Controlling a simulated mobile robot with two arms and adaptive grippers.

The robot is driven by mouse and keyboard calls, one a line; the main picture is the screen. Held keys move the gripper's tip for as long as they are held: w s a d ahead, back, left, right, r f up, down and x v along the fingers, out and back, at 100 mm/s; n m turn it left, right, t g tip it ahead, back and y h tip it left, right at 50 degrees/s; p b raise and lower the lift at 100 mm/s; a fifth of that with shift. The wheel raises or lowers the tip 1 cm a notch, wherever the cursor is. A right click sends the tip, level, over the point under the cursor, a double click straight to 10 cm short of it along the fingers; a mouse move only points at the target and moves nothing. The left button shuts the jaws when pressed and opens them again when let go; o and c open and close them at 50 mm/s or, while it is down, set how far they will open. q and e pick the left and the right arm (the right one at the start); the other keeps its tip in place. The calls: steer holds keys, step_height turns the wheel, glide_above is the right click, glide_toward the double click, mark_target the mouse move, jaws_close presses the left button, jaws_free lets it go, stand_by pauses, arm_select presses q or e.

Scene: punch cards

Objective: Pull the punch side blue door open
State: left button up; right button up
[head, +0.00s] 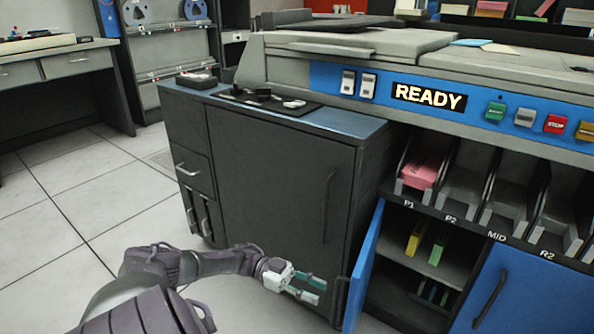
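The blue door (363,268) under the P1 end of the machine stands swung open, seen nearly edge-on, with its outer face toward the left. A dark handle (342,284) shows at its left side. Behind it the cabinet's inside (408,285) is visible. My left gripper (314,290) reaches in from the lower left, with its green-tipped fingers apart and nothing between them. It is just left of the door and its handle; I cannot tell whether it touches. My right gripper is not in view.
A second blue door (506,292) with a dark handle is shut at the right. A dark grey cabinet (270,170) stands behind my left gripper. Pink cards (420,170) lie in the P1 slot. Yellow and green items (415,240) stand inside. Tiled floor (90,220) is clear at left.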

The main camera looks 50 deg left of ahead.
arm_select(q)
steer(key=v, duration=0.6)
stand_by(0.5)
